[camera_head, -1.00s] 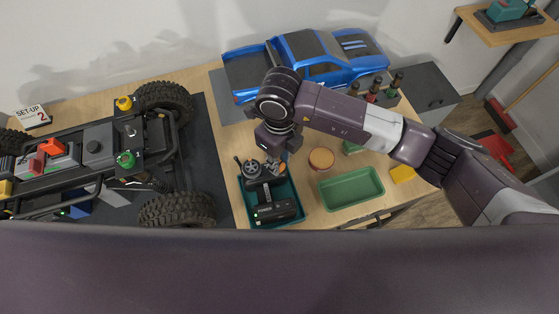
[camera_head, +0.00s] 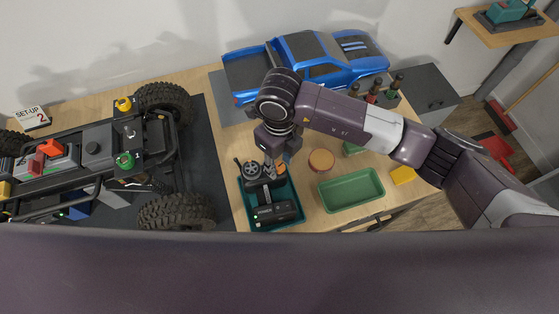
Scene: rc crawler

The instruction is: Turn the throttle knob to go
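A black radio transmitter (camera_head: 276,212) lies in a teal tray (camera_head: 301,219) on the wooden bench, with a small green light at its near end. Its dark wheel (camera_head: 250,169) shows at the far left end. A small orange part (camera_head: 268,170) shows beside the wheel, just under my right gripper. The throttle knob cannot be made out for certain. My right gripper (camera_head: 276,158) points down over the far end of the transmitter. Its fingertips are small and partly hidden, so its opening and any contact are unclear. My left gripper is out of view.
A crawler chassis (camera_head: 95,147) with big tyres stands on a dark mat at left. A blue truck body (camera_head: 310,70) lies behind. A green tray (camera_head: 351,189), a round orange-topped container (camera_head: 321,160), a yellow block (camera_head: 402,175) and upright tools (camera_head: 374,91) are at right.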

